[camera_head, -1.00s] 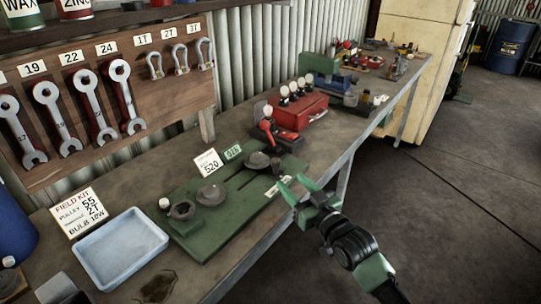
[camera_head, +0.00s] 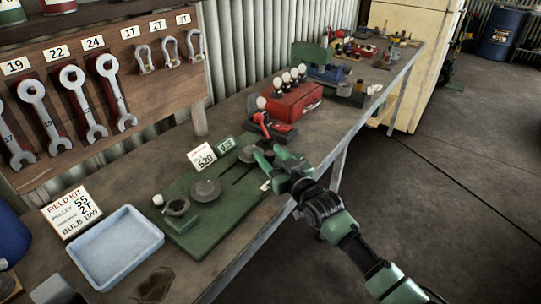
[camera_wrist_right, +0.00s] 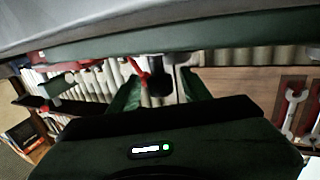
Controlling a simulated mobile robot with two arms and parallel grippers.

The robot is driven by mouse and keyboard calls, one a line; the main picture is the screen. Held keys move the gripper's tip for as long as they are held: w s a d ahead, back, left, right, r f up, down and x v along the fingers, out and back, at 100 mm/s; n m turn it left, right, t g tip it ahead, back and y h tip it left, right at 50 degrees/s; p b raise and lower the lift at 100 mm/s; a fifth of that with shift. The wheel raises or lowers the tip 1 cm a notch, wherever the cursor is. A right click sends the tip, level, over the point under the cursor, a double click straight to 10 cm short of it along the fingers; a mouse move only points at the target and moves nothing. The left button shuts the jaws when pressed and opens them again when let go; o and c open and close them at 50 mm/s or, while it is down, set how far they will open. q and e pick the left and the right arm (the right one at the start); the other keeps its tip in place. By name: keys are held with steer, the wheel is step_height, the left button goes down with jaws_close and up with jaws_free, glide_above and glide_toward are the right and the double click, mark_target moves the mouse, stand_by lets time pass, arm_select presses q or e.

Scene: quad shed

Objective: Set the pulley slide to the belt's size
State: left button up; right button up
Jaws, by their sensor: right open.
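The green pulley board (camera_head: 205,230) lies on the bench with a dark slot towards its far end. A round grey pulley (camera_head: 205,190) and a smaller dark ring-shaped part (camera_head: 177,207) sit on its nearer half. A dark pulley piece (camera_head: 248,154) sits at the slot's far end. My right gripper (camera_head: 272,156) is open beside this piece, over the board's right edge. In the right wrist view, a dark upright part (camera_wrist_right: 160,82) shows between the spread fingers; contact cannot be told. A white card reading 520 (camera_head: 202,156) and a green label (camera_head: 226,145) stand behind. My left gripper is not in view.
A red-handled lever (camera_head: 262,122) and a red box with bulbs (camera_head: 294,102) stand just beyond the board. The bench's right edge drops to open floor.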

jaws_close()
stand_by(1.4)
